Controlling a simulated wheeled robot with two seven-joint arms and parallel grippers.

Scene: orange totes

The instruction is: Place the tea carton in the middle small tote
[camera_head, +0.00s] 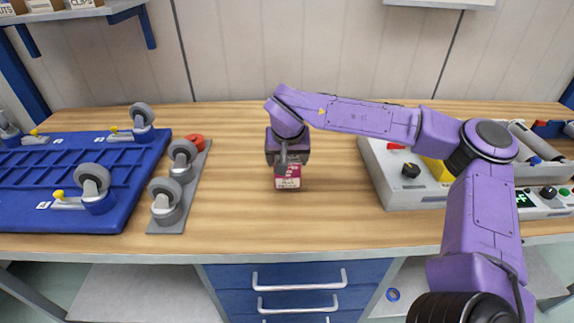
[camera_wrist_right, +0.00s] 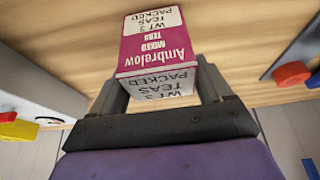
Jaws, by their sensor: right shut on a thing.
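The tea carton (camera_head: 288,182) is a small magenta and white box near the middle of the wooden bench. My right gripper (camera_head: 287,164) points down from above and is shut on the carton. It also shows in the right wrist view (camera_wrist_right: 160,88). I cannot tell whether the carton's bottom touches the bench. My left gripper is not in view. No tote shows in either view.
A blue caster platform (camera_head: 60,205) and a grey plate with casters (camera_head: 158,222) lie to the left. A grey control box (camera_head: 385,190) with a knob stands to the right. The wooden bench top (camera_head: 235,150) around the carton is clear. Blue drawers (camera_head: 298,272) are below.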

